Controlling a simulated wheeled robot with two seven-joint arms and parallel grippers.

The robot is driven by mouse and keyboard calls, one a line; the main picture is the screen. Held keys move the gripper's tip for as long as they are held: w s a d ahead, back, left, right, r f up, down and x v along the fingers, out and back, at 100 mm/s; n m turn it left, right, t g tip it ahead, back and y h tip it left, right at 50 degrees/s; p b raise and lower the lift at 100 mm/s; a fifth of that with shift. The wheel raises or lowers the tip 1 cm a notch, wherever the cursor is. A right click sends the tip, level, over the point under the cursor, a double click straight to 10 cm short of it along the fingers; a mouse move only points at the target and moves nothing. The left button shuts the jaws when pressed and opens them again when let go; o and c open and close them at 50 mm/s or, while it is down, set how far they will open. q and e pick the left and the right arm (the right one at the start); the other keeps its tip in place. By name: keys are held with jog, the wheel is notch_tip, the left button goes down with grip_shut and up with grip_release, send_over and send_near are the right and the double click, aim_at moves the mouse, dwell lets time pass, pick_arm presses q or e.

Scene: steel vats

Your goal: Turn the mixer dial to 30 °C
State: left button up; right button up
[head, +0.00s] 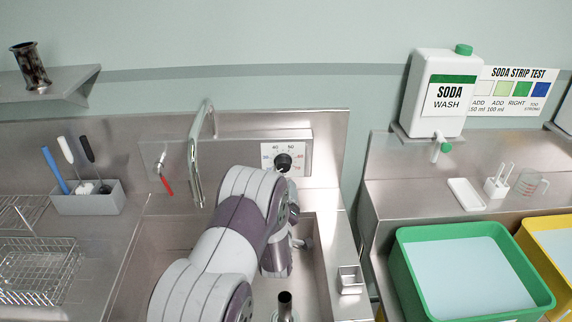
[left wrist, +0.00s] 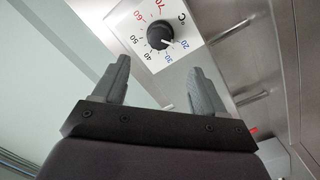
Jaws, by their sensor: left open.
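The mixer dial (head: 284,161) is a round black knob on a white plate with numbers, on the steel panel behind the sink. In the left wrist view the knob (left wrist: 160,36) lies beyond my left gripper (left wrist: 160,80), which is open and empty. Its two grey fingers are apart from the knob. A small pale mark on the knob faces the blue 20 and 30 side; the exact setting is hard to read. In the head view my left arm ends below the dial and hides its own fingers. My right gripper is not in view.
A steel tap (head: 196,165) and a red-handled lever (head: 165,182) stand left of the dial. A grey holder (head: 88,203) with brushes is farther left. A soda wash jug (head: 440,95) and a green tub (head: 398,262) are at right. The wall above the panel is clear.

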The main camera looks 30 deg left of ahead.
aim_at(283, 168)
pick_arm(q)
jog(key=p+x, duration=0.2)
jog(key=x, duration=0.9)
jog(key=shift+w, duration=0.25)
jog(key=shift+w+a, duration=0.1)
jog(key=shift+w, duration=0.05)
jog(key=c, duration=1.1)
